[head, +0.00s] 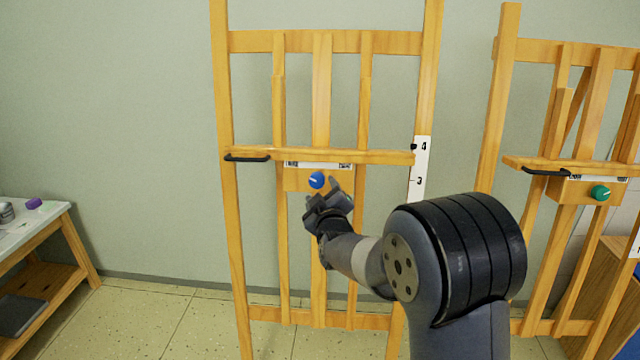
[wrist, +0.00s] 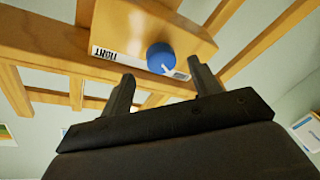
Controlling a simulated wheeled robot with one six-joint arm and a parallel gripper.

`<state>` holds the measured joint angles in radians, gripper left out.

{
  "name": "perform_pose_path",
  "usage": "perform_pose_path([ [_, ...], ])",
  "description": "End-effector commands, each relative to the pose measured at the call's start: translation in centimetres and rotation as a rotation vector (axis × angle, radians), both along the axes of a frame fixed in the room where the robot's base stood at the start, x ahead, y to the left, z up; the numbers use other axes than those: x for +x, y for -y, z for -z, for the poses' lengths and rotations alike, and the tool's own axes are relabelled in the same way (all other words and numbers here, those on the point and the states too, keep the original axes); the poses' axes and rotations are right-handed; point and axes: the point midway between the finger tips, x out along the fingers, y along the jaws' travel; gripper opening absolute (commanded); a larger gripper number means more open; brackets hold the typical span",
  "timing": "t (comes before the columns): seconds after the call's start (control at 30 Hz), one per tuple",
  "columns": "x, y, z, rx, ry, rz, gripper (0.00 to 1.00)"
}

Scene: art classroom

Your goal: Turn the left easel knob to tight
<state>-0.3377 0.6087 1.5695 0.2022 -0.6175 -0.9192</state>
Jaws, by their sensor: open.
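The left easel (head: 322,90) is wooden and stands against the wall. Its blue knob (head: 317,180) is on a wooden block below the ledge, under a white label strip (head: 318,165). In the wrist view the blue knob (wrist: 161,58) has a white pointer mark, and the label (wrist: 104,53) reads "TIGHT" at its left end. My gripper (head: 322,190) is open just in front of and below the knob. In the wrist view its two fingers (wrist: 160,82) point toward the block, with the knob ahead between them. I see no contact with the knob.
A second easel (head: 497,100) with a green knob (head: 600,193) stands at the right. A black handle (head: 247,158) sticks out at the left end of the left easel's ledge. A small table (head: 60,215) with jars is at the far left. Floor between table and easel is clear.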

Motion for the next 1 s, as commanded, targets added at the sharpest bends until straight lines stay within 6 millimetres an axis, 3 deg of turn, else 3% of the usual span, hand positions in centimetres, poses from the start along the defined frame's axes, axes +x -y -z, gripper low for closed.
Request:
perform_pose_path([
  [0.3,3.7,-0.8,0.0,0.000,0.000,0.000,0.59],
  [0.73,4.4,-1.0,0.0,0.000,-0.001,-0.001,0.59],
  [1.0,4.4,-1.0,0.0,0.000,-0.001,-0.001,0.37],
])
